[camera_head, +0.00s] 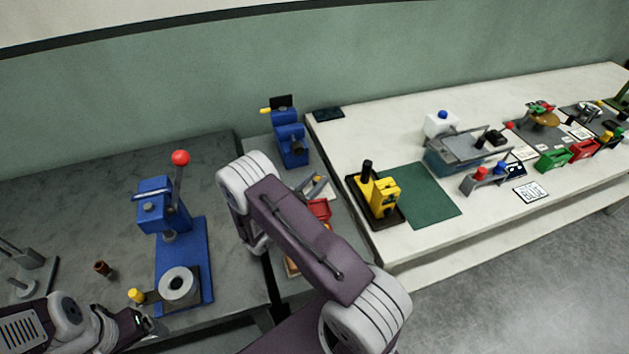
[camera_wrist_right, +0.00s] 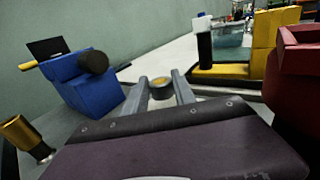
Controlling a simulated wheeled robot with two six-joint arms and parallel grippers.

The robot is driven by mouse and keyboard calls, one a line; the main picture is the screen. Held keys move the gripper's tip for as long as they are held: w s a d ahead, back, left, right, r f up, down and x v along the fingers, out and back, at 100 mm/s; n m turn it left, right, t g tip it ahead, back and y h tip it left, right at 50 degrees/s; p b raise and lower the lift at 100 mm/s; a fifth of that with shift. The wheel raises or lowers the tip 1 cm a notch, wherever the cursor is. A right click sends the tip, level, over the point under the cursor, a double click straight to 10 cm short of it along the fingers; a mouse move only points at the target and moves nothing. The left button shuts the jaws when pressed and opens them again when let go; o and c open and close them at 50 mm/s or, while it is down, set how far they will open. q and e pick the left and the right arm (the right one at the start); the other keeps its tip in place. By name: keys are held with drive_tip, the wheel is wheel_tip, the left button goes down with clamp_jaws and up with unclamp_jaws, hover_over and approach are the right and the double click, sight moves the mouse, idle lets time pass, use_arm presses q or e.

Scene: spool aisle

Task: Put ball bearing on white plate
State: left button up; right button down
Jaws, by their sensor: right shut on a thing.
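My right gripper (camera_head: 316,186) is over the narrow grey bench section, partly hidden by my own arm. In the right wrist view, its two grey fingers (camera_wrist_right: 160,92) are shut on a small round ring with a yellowish middle, which looks like the ball bearing (camera_wrist_right: 162,84). A pale flat patch, which looks like the white plate (camera_head: 331,192), shows beside and under the fingers; I cannot tell whether the bearing touches it. My left gripper (camera_head: 130,326) is at the lower left near the blue press; its fingers are too unclear to judge.
A blue vise-like tool (camera_head: 291,143) stands behind the right gripper, and a red bin (camera_head: 320,209) is close in front. A blue press (camera_head: 183,250) with a red knob stands left. A yellow device (camera_head: 383,197) stands on the white table to the right.

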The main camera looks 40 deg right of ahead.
drive_tip(key=shift+a, duration=0.15)
drive_tip(key=shift+f+b, duration=0.5)
drive_tip(key=shift+f, duration=0.1)
drive_tip(key=c, duration=1)
unclamp_jaws()
drive_tip(key=shift+c, duration=0.2)
drive_tip(key=shift+r, duration=0.3)
drive_tip(key=shift+r+p, duration=0.7)
drive_tip(key=shift+p, duration=0.1)
drive_tip(key=v, duration=0.4)
drive_tip(key=b+v, duration=0.1)
drive_tip(key=v, duration=0.7)
drive_tip(key=shift+f, duration=0.3)
